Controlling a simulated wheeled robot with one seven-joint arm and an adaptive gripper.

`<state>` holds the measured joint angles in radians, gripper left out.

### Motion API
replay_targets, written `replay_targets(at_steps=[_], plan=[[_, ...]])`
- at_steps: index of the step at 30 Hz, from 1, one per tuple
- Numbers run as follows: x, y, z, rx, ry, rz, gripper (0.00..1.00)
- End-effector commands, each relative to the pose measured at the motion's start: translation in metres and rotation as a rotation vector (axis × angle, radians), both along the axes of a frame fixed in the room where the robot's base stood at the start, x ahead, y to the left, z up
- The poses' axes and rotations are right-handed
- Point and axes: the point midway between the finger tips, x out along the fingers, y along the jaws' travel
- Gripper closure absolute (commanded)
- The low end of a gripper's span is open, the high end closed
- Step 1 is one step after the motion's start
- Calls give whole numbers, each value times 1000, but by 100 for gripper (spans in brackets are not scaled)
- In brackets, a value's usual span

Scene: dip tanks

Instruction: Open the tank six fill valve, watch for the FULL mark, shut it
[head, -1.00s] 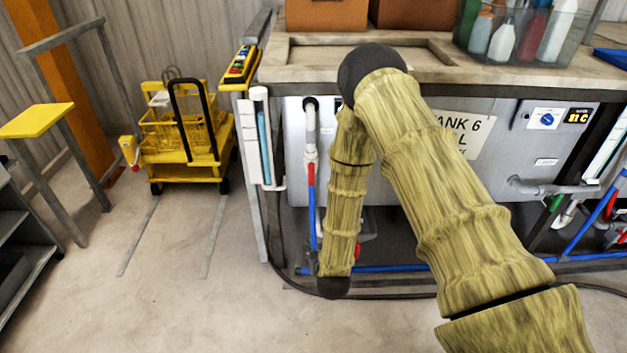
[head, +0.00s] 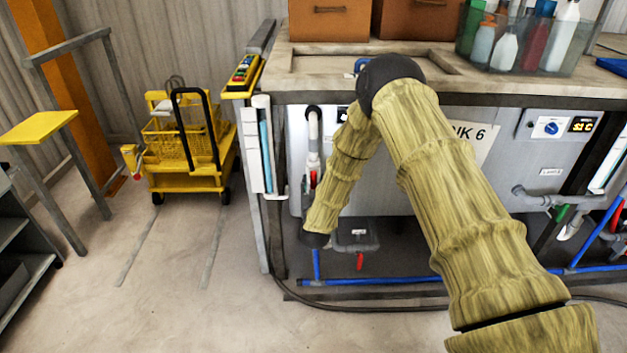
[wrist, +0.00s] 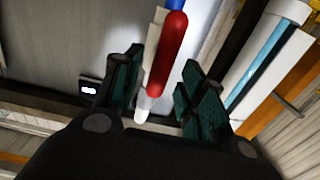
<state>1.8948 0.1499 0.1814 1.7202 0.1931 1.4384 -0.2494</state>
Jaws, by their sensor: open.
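The tank six front (head: 400,205) stands ahead in the head view, its "TANK 6" sign (head: 476,140) partly behind my arm. A white and blue fill pipe with a red valve handle (head: 313,179) runs down its left side. In the wrist view the red handle (wrist: 170,50) lies between the spread fingers of my gripper (wrist: 160,78), which is open. I cannot tell whether either finger touches it. The level tube (head: 265,150) stands left of the pipe with blue liquid inside; it also shows in the wrist view (wrist: 265,72). No FULL mark is legible. My gripper is hidden in the head view.
A yellow cart (head: 185,150) stands at the left. A grey box (head: 355,236) and a red handle (head: 360,261) sit low under the tank. A blue pipe (head: 385,280) and a dark hose run along the floor. The floor in front is clear.

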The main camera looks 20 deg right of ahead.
Motion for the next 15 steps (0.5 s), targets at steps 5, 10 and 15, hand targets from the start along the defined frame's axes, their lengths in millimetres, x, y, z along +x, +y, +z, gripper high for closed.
replay_targets(at_steps=[5, 10, 15], plan=[[18, -5, 0, 0, 0, 0, 59], [25, -7, -1, -1, 1, 0, 59], [26, -8, -1, -1, 1, 0, 59]])
